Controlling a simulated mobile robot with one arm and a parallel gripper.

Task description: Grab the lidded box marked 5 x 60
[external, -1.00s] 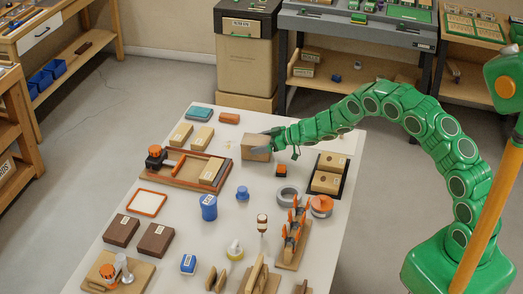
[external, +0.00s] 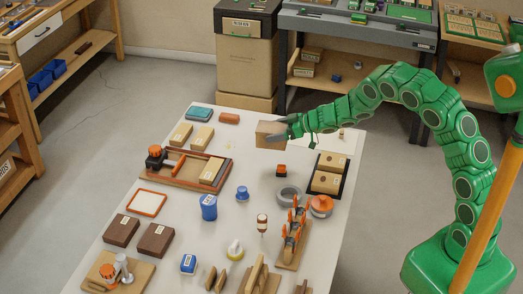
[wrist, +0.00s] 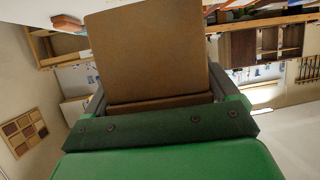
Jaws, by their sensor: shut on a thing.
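A brown cardboard-coloured box (external: 271,134) is held in my gripper (external: 290,131) above the far part of the white table. In the wrist view the box (wrist: 148,55) fills the space between the two dark jaws of my gripper (wrist: 155,98), which are shut on it. A seam near its lower edge shows in the wrist view. No marking can be read on the faces that show, so I cannot tell whether it says 5 x 60.
The white table (external: 180,205) holds a wooden tray with orange parts (external: 185,168), a black tray with two tan boxes (external: 328,174), two dark brown boxes (external: 156,240) and a grey ring (external: 288,194). A grey bench (external: 370,30) stands behind.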

